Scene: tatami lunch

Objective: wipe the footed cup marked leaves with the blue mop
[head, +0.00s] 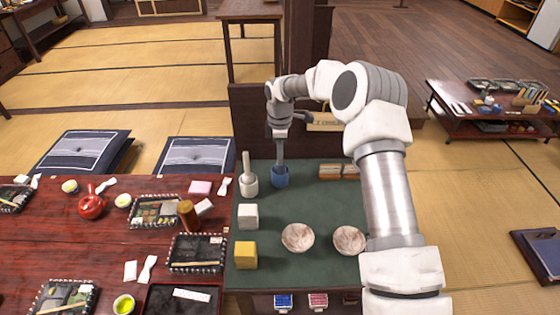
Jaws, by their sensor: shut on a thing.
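The blue mop (280,177) stands upright near the back of a green-topped table, its grey handle rising into my gripper (281,136). My gripper points down and is shut on the top of that handle. The mop's blue end is at the tabletop; I cannot tell whether it touches. Two round, pale, brown-mottled vessels, one at left (298,237) and one at right (349,240), sit towards the front of the table. Their feet and any leaf marks cannot be made out; my arm passes close beside the right one.
A white mop-like tool (249,178) stands just left of the blue mop. A white block (248,217) and a yellow block (246,255) line the left edge. A wooden item (337,171) lies at back right. The red table (110,240) holding dishes adjoins at left.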

